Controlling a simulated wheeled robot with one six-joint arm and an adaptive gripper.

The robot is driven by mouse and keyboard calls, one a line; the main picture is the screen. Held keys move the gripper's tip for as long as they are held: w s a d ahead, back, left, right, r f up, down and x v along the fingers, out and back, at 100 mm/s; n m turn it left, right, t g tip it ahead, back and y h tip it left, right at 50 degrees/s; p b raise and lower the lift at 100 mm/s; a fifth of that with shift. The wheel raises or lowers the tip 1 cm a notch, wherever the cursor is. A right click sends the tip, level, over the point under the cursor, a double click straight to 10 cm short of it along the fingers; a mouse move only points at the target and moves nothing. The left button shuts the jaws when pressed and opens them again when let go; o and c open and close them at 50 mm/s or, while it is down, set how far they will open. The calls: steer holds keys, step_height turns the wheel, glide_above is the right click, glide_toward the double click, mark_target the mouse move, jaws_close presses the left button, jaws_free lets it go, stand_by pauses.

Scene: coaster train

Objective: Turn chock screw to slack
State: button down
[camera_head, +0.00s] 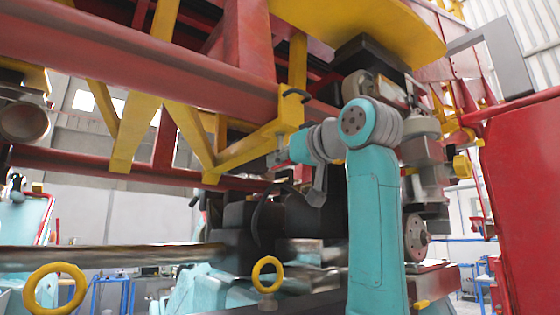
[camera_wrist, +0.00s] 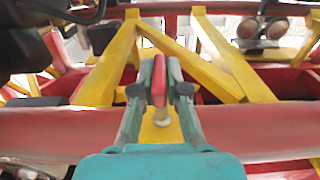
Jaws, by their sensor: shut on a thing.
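In the wrist view my gripper (camera_wrist: 158,90) is shut on a slim red piece between its fingertips, which looks like the handle of the chock screw (camera_wrist: 158,76). A yellow part with a pale, rod-like bit (camera_wrist: 162,117) shows behind and below the fingers. In the head view my gripper (camera_head: 284,155) is at the lower end of a yellow bracket (camera_head: 291,112) under the red beam.
A long red beam (camera_head: 130,60) runs above, with yellow diagonal braces (camera_head: 190,130) beneath it. A black hook-shaped handle (camera_head: 296,94) sticks out by the bracket. Dark machinery (camera_head: 300,220) and yellow rings (camera_head: 267,274) are below. A red panel (camera_head: 525,200) stands at right.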

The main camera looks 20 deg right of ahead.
stand_by(0.3)
steer(key=c, duration=1.2)
jaws_free()
steer(key=v, duration=1.2)
steer(key=shift+a, duration=0.1)
